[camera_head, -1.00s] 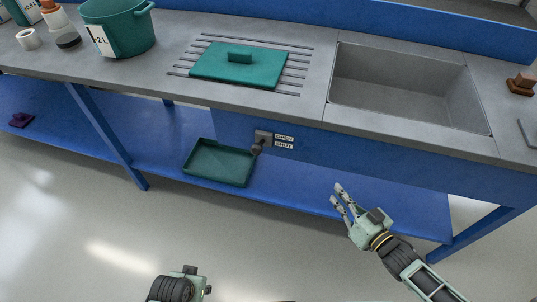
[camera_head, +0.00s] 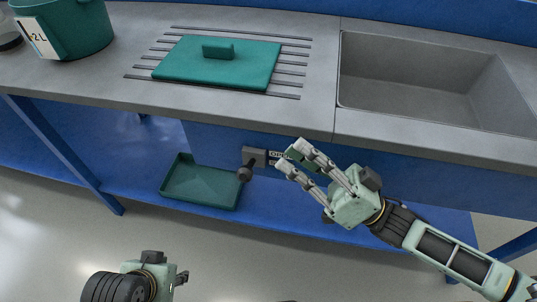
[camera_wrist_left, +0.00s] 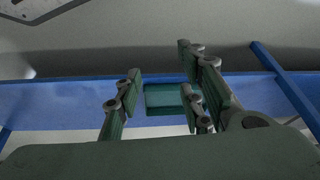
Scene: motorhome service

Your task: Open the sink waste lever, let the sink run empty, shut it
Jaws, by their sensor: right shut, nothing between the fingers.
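The waste lever (camera_head: 245,172) has a dark round knob and hangs down-left from a grey valve box (camera_head: 253,156) on the blue front panel. A label plate (camera_head: 274,157) beside it is partly covered by my right fingers. My right gripper (camera_head: 291,153) is shut and empty, just right of the lever and apart from its knob. The grey sink (camera_head: 405,85) is at upper right; I see no clear water surface in it. My left gripper (camera_head: 182,278) is low at the front, away from the lever; in the left wrist view its fingers (camera_wrist_left: 160,75) are spread and empty.
A green tray (camera_head: 172,196) sits on the blue lower shelf (camera_head: 262,218) below and left of the lever. A green lidded board (camera_head: 190,68) lies on the ribbed drainer. A green pot (camera_head: 85,30) stands at the left. A blue leg (camera_head: 65,155) supports the bench.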

